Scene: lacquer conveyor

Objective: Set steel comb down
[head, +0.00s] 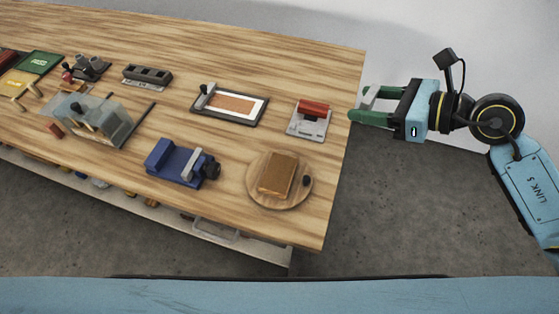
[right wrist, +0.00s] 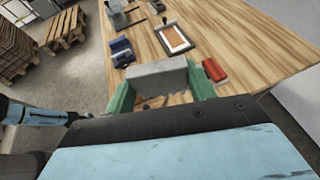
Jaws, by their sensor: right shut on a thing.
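My right gripper (head: 360,103) has green fingers and sits at the table's right edge in the head view, pointing left. It also shows in the right wrist view (right wrist: 158,82), shut on a flat grey piece, the steel comb (right wrist: 157,70). The comb spans the space between the two fingers, and its lower edge looks jagged. In the head view the comb is hardly visible between the fingers. The wooden table (head: 235,145) lies to the gripper's left. I cannot tell the comb's exact height over it. My left gripper is not in view.
Closest to the gripper is a red-handled tool on a grey plate (head: 323,128). A round board (head: 254,190) bears a brown block (head: 277,175). A framed panel (head: 258,108), a blue vise (head: 175,162) and a dark rack (head: 148,75) stand further left. Bare wood lies between them.

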